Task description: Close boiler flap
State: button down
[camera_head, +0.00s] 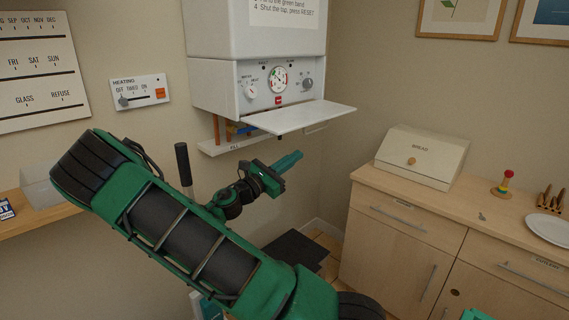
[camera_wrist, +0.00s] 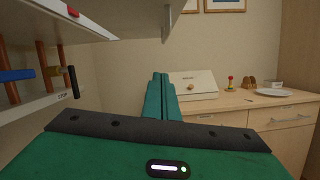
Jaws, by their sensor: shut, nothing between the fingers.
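The white boiler (camera_head: 255,40) hangs on the wall in the head view. Its flap (camera_head: 302,117) is open, folded down and sticking out nearly level below the control panel (camera_head: 272,82). The panel has a gauge and knobs. In the wrist view the underside of the flap (camera_wrist: 100,10) shows at the upper left. My gripper (camera_head: 297,158) is shut and empty, below the flap and apart from it, pointing right. In the wrist view its closed green fingers (camera_wrist: 160,95) point toward the bread bin.
Pipes, a blue-handled valve (camera_wrist: 15,75) and a shelf (camera_head: 225,146) sit below the boiler. A wooden cabinet (camera_head: 400,235) with a bread bin (camera_head: 422,157) stands at the right. A heating switch plate (camera_head: 138,92) is on the left wall. Free space lies between flap and cabinet.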

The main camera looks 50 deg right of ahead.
aim_at(304, 120)
jog(key=s+d+r, duration=0.1)
jog(key=d+r, duration=0.4)
dwell(0.3)
jog(key=shift+s+r, duration=0.1)
